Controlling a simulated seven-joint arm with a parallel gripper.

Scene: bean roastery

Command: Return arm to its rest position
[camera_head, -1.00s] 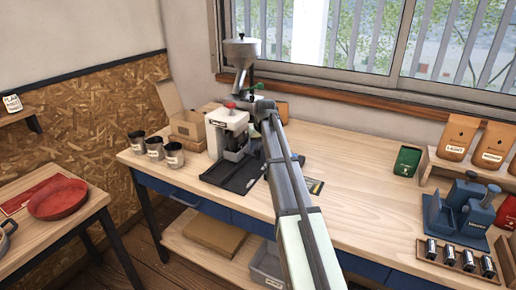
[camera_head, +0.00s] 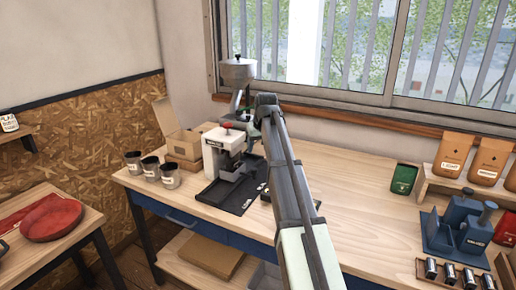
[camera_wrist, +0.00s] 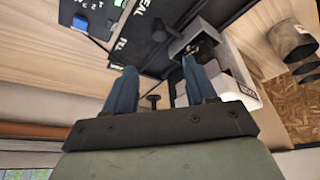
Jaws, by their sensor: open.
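My arm (camera_head: 288,180) reaches out over the workbench, its far end beside the white and black machine (camera_head: 222,150). In the head view my gripper is hidden by the arm. In the wrist view my gripper (camera_wrist: 158,86) shows two blue fingers standing apart with nothing between them. Past the fingers are a black mat (camera_wrist: 155,50) with white lettering and part of the machine (camera_wrist: 232,82). The fingers look clear of both, though the exact gap is hard to judge.
A metal hopper (camera_head: 238,73) stands behind the machine, close to my arm's end. Several metal cups (camera_head: 151,168) and an open cardboard box (camera_head: 185,143) are to the left. A green tin (camera_head: 403,179), a blue station (camera_head: 457,228) and a shelf of pouches (camera_head: 490,160) are right. Bare bench lies between.

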